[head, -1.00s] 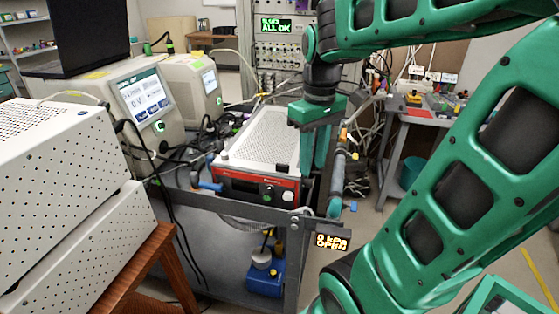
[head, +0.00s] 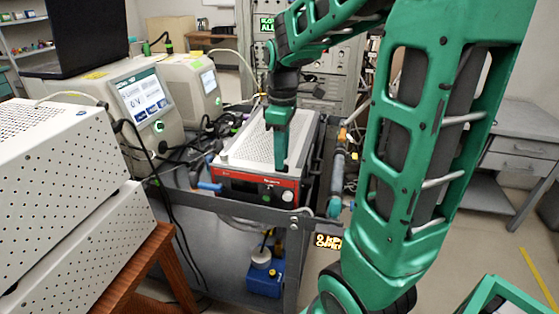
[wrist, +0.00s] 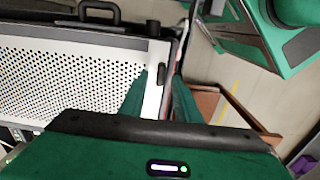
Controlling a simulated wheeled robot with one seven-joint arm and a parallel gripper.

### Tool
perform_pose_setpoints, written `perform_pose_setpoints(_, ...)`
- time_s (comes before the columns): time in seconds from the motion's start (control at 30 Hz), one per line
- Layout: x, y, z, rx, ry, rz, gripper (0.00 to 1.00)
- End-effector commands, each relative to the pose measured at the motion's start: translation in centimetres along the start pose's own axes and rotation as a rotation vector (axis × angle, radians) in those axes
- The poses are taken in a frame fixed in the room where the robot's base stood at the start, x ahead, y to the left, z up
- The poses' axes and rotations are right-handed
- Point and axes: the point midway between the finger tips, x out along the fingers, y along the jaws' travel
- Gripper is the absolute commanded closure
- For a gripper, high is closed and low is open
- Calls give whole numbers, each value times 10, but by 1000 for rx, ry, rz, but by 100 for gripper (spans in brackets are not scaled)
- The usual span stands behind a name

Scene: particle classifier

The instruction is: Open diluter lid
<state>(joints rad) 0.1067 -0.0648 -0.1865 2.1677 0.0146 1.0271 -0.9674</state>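The diluter (head: 250,152) is a box with a white perforated lid and a red-edged front panel, on a grey cart. The lid lies flat and shut. In the wrist view the perforated lid (wrist: 75,85) fills the left side. A small black tab (wrist: 161,76) stands at the lid's edge. My gripper (head: 281,165) points down over the lid's front right corner. In the wrist view my gripper (wrist: 163,74) has its two green fingers apart, with the black tab between the tips. I cannot tell whether they touch it. In the head view the gripper hides the tab.
A white perforated box (head: 60,150) stands at the left front. Two screened instruments (head: 145,105) stand left of the diluter, with cables between. The cart's edge rail (head: 245,210) runs in front. In the wrist view a black handle (wrist: 85,12) lies beyond the lid.

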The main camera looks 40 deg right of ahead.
Motion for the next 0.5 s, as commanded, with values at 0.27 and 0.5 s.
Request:
perform_pose_setpoints(0.27,22,0,-1,-1,1,0,70)
perform_pose_setpoints(0.5,23,0,-1,-1,1,0,70)
